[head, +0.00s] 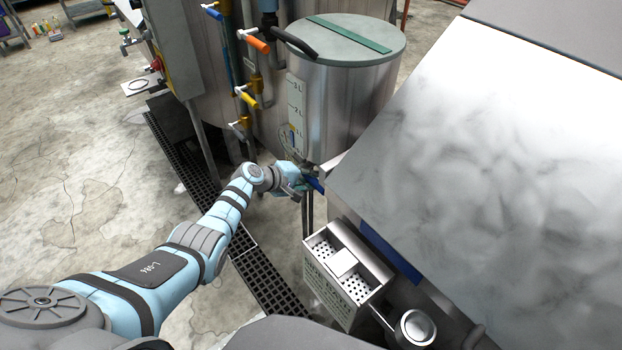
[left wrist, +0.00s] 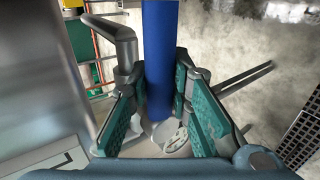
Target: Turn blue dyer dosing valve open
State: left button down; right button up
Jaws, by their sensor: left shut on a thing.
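The blue dosing valve handle (head: 314,184) shows just past my left gripper (head: 292,186), below the steel dosing tank (head: 340,110). In the left wrist view the blue handle (left wrist: 158,60) runs between the two green-padded fingers of my left gripper (left wrist: 160,100). The gripper is shut on it. A grey bent pipe (left wrist: 120,45) stands beside the handle on the left. In the head view the gripper hides much of the valve. My right gripper is not in view.
Orange (head: 257,44) and yellow (head: 247,100) valve levers stand on pipes left of the tank. A perforated steel box (head: 345,285) and a large sloped steel housing (head: 490,150) are close on the right. A floor grate (head: 262,280) runs below my arm. Open concrete floor lies left.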

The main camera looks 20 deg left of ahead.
pick_arm(q)
jog(key=shift+r, duration=0.1)
jog(key=c, duration=1.4)
grip_release()
jog(key=shift+c, duration=0.2)
jog(key=shift+s+a+r, duration=0.1)
jog(key=shift+s+a, duration=0.1)
jog(key=shift+a, duration=0.05)
jog(key=v, duration=1.1)
jog(key=shift+s+r, duration=0.1)
jog(key=shift+r, duration=0.05)
